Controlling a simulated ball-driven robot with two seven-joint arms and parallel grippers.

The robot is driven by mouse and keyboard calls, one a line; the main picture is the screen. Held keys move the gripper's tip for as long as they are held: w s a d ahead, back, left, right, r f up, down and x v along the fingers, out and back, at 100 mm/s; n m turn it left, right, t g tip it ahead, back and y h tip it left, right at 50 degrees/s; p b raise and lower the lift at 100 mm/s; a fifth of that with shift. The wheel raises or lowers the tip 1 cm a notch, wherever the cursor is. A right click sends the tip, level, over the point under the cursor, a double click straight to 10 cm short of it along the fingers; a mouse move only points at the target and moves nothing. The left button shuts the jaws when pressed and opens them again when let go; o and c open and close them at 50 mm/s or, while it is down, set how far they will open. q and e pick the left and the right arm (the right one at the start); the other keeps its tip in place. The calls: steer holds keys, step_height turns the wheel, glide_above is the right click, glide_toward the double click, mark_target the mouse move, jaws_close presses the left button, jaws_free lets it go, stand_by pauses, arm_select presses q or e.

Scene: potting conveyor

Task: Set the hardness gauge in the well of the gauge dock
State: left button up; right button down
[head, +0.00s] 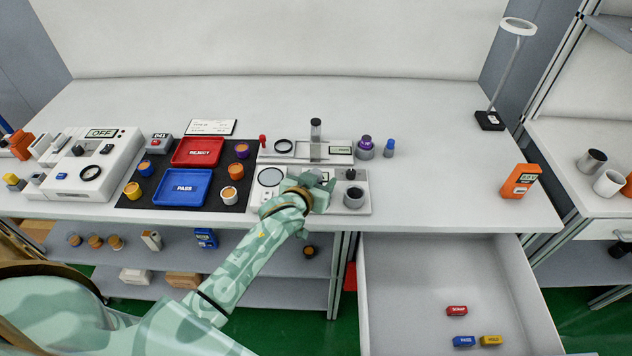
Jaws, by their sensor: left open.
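My left gripper (318,186) is over a light grey plate (364,208) at the front of the bench, and it is open. A grey round piece with a black top (353,195) is on the plate, just right of the gripper. I cannot tell for sure whether it is the hardness gauge or part of the gauge dock. A pale disc with a dark rim (270,177) lies at the plate's left end. The gripper and wrist hide the middle of the plate. My right gripper is not in view.
Behind the plate is a strip fixture with an upright post (316,130). A purple-topped pot (365,147) and a blue-topped bottle (389,148) stand right of it. The blue PASS tray (184,203) is left. An orange meter (520,182) is right; the bench between is clear. An open drawer (410,265) is below.

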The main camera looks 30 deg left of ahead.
arm_select(q)
steer(key=a+p+v, duration=0.1)
steer(key=p+v, duration=0.2)
steer(key=v, duration=0.8)
steer(key=s+d+f+m+g+h, duration=0.1)
steer(key=s+d+f+g, duration=0.1)
steer(key=s+f, duration=0.45)
steer(key=s+d+f+m+g, duration=0.1)
steer(key=s+f, duration=0.2)
steer(key=f, duration=0.7)
steer(key=s+d+f+m+g+h, duration=0.15)
steer(key=s+f, duration=0.25)
steer(key=f, duration=0.4)
steer(key=s+a+f+g+y, duration=0.1)
steer(key=s+f+g, duration=0.3)
steer(key=s, duration=1)
steer(key=s+a+f+g, duration=0.2)
steer(key=s+f+g, duration=0.2)
steer(key=s+f, duration=0.7)
steer(key=s+m, duration=0.1)
steer(key=s, duration=0.3)
steer(key=shift+a+y, duration=0.3)
steer(key=shift+y, duration=0.05)
